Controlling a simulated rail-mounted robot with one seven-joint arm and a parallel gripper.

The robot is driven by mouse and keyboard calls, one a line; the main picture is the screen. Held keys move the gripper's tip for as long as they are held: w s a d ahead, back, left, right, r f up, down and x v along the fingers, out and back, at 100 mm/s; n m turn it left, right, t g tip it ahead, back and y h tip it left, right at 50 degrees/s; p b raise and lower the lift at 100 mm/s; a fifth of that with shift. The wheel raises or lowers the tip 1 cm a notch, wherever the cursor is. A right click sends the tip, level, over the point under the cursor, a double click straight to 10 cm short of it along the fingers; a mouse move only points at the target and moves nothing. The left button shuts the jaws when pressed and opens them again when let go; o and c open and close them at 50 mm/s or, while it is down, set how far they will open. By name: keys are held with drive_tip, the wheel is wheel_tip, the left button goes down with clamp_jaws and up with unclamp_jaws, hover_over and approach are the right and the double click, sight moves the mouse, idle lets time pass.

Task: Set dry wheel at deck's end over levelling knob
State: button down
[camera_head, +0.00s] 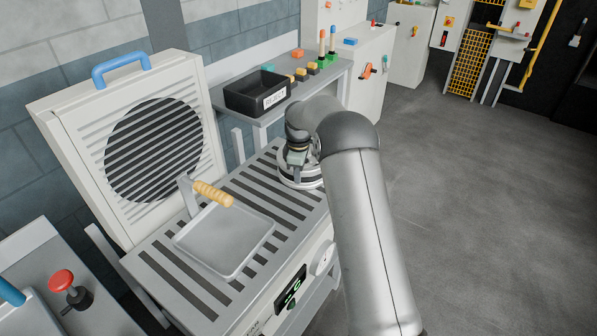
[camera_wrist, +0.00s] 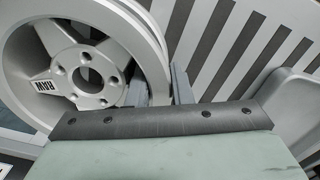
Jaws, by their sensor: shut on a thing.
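The wheel (camera_wrist: 100,80) is a pale silver spoked wheel marked RAW, with a centre bore and lug holes, in the wrist view. In the head view the wheel (camera_head: 298,180) is at the right-hand end of the slatted deck (camera_head: 182,270), partly hidden by my arm. My gripper (camera_wrist: 158,88) is shut on the wheel's rim. In the head view my gripper (camera_head: 296,158) is above the wheel's near edge. I cannot tell whether the wheel touches the slats. A round white knob (camera_head: 322,259) is on the unit's front panel below that end.
A fan panel (camera_head: 152,155) stands behind the deck. A black bin (camera_head: 258,92) sits on the bench behind the wheel. Open floor (camera_head: 470,200) lies to the right.

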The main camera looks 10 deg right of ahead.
drive_tip(key=c, duration=1.7)
unclamp_jaws()
drive_tip(key=shift+f, duration=0.15)
drive_tip(key=o, duration=0.4)
